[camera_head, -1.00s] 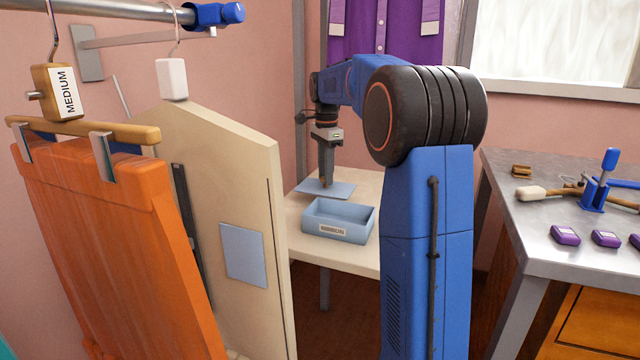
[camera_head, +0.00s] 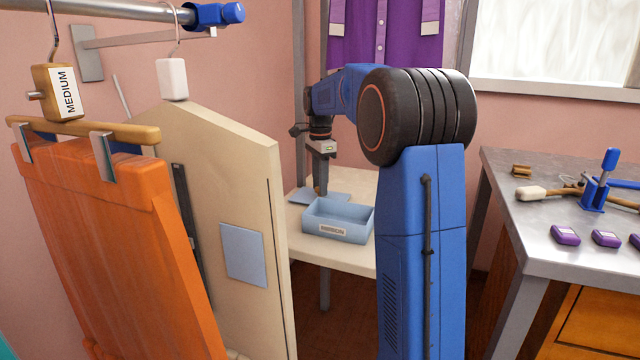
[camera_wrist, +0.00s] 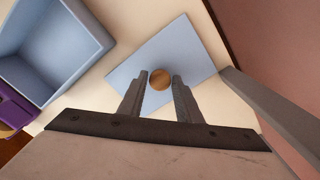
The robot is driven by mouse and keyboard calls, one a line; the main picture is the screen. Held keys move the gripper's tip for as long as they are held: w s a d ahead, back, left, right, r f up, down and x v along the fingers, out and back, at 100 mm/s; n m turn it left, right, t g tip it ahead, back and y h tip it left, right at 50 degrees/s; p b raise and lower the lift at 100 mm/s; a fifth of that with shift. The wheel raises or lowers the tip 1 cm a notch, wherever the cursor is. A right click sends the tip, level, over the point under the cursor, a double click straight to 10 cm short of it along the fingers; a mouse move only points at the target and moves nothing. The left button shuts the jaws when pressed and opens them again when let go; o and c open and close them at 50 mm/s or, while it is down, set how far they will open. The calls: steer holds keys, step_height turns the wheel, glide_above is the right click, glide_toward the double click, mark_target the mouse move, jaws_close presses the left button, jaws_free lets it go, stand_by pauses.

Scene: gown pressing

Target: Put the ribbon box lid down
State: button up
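The ribbon box lid (camera_head: 335,197) is a flat light blue plate, low over the small cream table behind the open ribbon box. In the wrist view the lid (camera_wrist: 195,55) shows its round wooden knob (camera_wrist: 161,79). My gripper (camera_wrist: 160,82) has one finger on each side of the knob, close against it. The gripper (camera_head: 320,192) points down in the head view. I cannot tell whether the lid touches the table. The light blue ribbon box (camera_head: 345,232) stands in front of the lid with its label facing out; it also shows in the wrist view (camera_wrist: 72,72).
The cream table (camera_head: 345,262) has bare surface in front of the box. A cream board (camera_head: 250,190) and an orange garment (camera_head: 115,230) hang at the left. A metal bench (camera_head: 545,240) with purple items stands at the right. A wall lies close beyond the lid.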

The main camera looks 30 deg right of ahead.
steer(key=shift+o, duration=0.9)
step_height(320, 180, up, 12)
steer(key=shift+r, duration=0.15)
steer(key=s+a+f+n+t, duration=0.1)
steer(key=s+a+f+n, duration=0.1)
steer(key=s+a+n, duration=0.6)
steer(key=s+a+f+n+t, duration=0.1)
steer(key=s+a+f, duration=0.25)
steer(key=s, duration=0.85)
steer(key=s+a+f+n+t, duration=0.1)
steer(key=s+a+f+n, duration=0.2)
steer(key=s+f+n, duration=0.2)
steer(key=s+a+f+n+t, duration=0.1)
steer(key=s+a+f+n, duration=0.3)
steer(key=s+f, duration=0.7)
steer(key=s+n, duration=0.1)
steer(key=s, duration=0.2)
steer(key=shift+s+f+t, duration=0.35)
steer(key=shift+s+t, duration=0.05)
